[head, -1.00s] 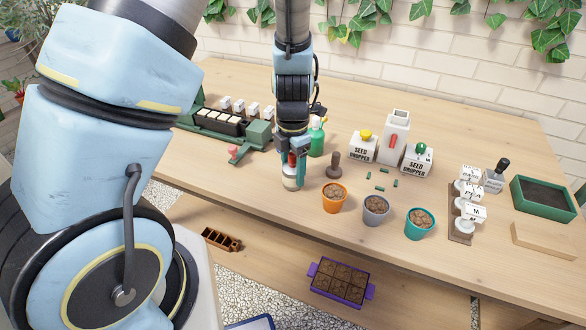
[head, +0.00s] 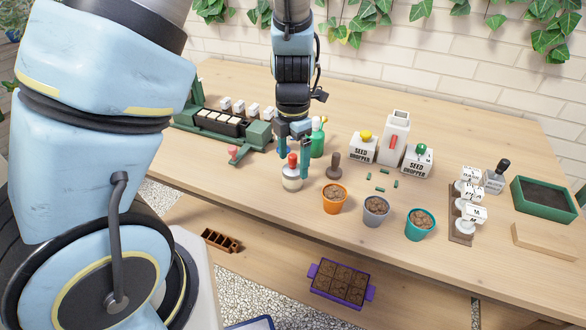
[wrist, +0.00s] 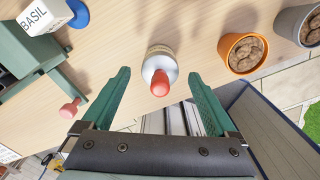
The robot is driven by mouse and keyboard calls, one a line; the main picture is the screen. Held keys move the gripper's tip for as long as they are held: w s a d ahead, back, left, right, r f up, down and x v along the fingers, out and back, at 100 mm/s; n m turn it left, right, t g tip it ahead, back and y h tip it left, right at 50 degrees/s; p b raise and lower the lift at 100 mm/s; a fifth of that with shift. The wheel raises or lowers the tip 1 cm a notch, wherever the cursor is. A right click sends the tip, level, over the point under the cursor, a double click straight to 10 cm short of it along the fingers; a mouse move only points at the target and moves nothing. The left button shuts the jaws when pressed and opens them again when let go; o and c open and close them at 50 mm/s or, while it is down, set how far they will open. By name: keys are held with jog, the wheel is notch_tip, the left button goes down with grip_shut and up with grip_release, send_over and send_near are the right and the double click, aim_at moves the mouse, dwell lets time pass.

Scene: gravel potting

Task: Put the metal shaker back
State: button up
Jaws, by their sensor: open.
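The shaker (head: 292,181), a pale metallic body with a red top, stands upright on the table, left of the orange pot. In the wrist view the shaker (wrist: 161,70) shows from above, its red top pointing towards the camera. My gripper (head: 294,160) is open above and around the red top. In the wrist view my gripper (wrist: 160,85) has one green finger on each side of the shaker, with visible gaps on both sides. Nothing is held.
An orange pot (head: 334,203), a grey pot (head: 376,215) and a teal pot (head: 420,230) stand along the front edge. A brown tamper (head: 333,168) and green spray bottle (head: 318,140) are close by. Seed boxes (head: 416,162) stand behind. A purple tray (head: 314,272) is on the lower shelf.

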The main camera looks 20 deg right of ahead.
notch_tip(320, 180, up, 8)
jog(key=shift+r, duration=0.15)
jog(key=a+r+m, duration=0.1)
jog(key=a+m, duration=1)
jog(key=a, duration=0.1)
jog(key=w+a+r+m+t, duration=0.1)
jog(key=a+r+m, duration=0.1)
jog(key=a+m, duration=0.9)
jog(key=shift+a+r+t, duration=0.3)
jog(key=shift+a, duration=0.95)
